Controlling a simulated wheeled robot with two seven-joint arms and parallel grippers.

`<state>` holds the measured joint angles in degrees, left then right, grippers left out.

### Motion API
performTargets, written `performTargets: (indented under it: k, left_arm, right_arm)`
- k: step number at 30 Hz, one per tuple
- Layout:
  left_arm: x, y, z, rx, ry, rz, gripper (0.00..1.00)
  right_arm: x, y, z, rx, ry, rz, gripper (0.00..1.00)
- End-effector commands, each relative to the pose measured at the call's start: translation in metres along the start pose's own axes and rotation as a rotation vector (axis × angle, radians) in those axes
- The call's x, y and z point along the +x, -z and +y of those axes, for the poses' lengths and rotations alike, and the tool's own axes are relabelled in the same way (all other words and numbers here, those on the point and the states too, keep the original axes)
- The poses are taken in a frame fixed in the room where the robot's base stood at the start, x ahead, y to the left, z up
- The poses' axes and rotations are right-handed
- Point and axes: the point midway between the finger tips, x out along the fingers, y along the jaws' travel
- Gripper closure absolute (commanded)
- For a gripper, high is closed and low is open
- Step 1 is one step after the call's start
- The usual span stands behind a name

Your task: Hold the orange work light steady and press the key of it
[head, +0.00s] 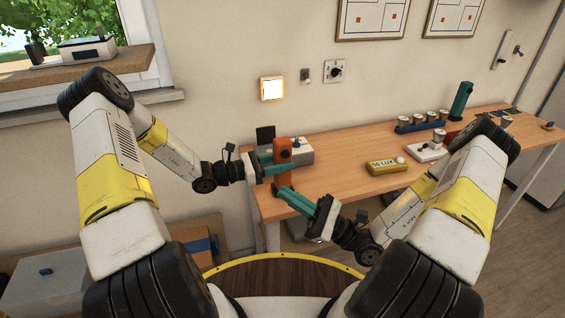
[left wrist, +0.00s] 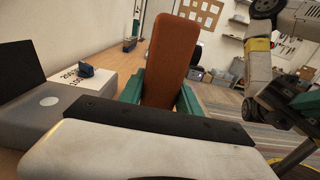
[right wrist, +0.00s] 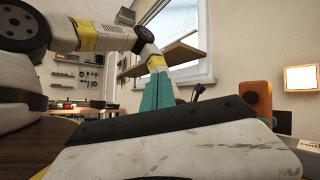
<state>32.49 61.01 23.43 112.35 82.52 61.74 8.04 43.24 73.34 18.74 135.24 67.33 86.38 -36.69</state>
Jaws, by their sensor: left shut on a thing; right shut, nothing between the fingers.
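The orange work light (head: 283,155) stands upright at the left end of the wooden workbench. My left gripper (head: 281,160) is shut on it from the left, and the left wrist view shows the orange body (left wrist: 172,60) between the two teal fingers. My right gripper (head: 282,190) is shut and empty, its fingertips just below and in front of the light. In the right wrist view the teal fingers (right wrist: 158,88) lie together, and the orange light (right wrist: 258,97) is to their right.
A grey box (head: 299,152) with a blue knob stands behind the light. A yellow "50 LUX" device (head: 386,166) lies on the workbench (head: 335,183) to the right. A lit square panel (head: 271,88) is on the wall. The bench between light and yellow device is clear.

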Motion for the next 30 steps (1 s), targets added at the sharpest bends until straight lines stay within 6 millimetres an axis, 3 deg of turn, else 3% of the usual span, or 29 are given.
performTargets:
  k: [4, 10, 30]
  left_arm:
    - [0.000, 0.000, 0.000, -0.001, 0.001, 0.000, 1.00]
    - [0.000, 0.000, -0.001, -0.001, 0.001, 0.000, 1.00]
    - [0.000, 0.000, -0.001, -0.001, 0.001, 0.000, 1.00]
  right_arm:
    - [-0.019, 0.011, -0.038, 0.003, 0.253, -0.003, 1.00]
    - [-0.030, 0.018, -0.059, 0.002, 0.376, 0.000, 1.00]
    - [0.005, 0.057, -0.115, 0.001, 0.376, 0.001, 1.00]
